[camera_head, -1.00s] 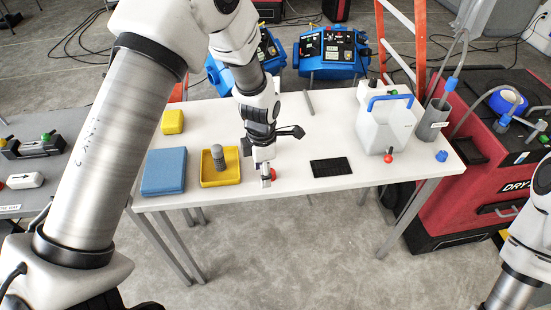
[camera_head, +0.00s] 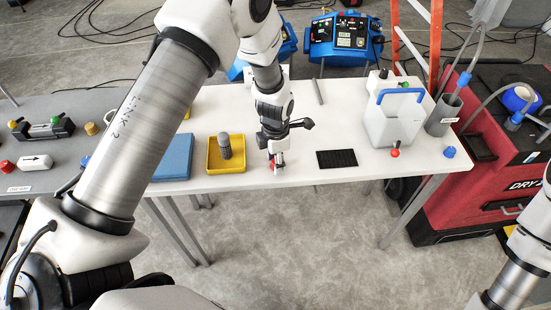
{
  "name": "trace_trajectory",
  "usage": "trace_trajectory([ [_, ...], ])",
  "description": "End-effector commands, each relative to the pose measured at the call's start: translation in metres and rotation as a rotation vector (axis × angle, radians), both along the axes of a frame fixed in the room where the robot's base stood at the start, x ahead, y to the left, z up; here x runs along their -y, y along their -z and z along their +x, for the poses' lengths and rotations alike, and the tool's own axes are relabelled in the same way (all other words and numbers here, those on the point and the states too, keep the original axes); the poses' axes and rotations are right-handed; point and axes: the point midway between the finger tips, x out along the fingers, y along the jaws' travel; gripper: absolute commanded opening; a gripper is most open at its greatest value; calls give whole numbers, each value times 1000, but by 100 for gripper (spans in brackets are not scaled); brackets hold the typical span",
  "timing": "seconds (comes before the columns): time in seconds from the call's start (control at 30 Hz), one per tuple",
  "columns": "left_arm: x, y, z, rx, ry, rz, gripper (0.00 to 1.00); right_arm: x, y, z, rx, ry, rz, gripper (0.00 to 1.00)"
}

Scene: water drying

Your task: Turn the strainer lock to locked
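My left gripper (camera_head: 278,162) points down at the front edge of the white table, between a yellow tray and a black mat. A small red part (camera_head: 272,166) shows at its left side, touching or just behind the fingers. I cannot tell whether this red part is the strainer lock, or whether the fingers are closed on it. A grey ribbed cylinder (camera_head: 224,146), possibly the strainer, stands in the yellow tray (camera_head: 238,166). My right gripper is not in view; only part of my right arm shows at the lower right.
The black mat (camera_head: 337,158) lies right of the gripper. A white container (camera_head: 392,125) with a blue handle, a red knob (camera_head: 394,153) and a grey cup (camera_head: 443,115) stand further right. A blue pad (camera_head: 173,160) lies left. A grey table (camera_head: 50,165) holds valves and knobs.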

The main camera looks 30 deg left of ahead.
Motion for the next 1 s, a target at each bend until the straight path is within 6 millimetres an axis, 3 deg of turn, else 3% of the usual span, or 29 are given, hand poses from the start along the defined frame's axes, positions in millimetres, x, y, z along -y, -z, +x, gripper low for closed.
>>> trace_trajectory([
  [0.03,0,0,0,0,0,0,20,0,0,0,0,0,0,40],
  [0.1,0,0,0,0,0,0,0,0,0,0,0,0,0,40],
  [0.57,0,1,-1,-3,53,0,0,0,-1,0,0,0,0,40],
  [1.0,0,1,-1,-5,365,0,0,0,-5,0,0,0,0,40],
])
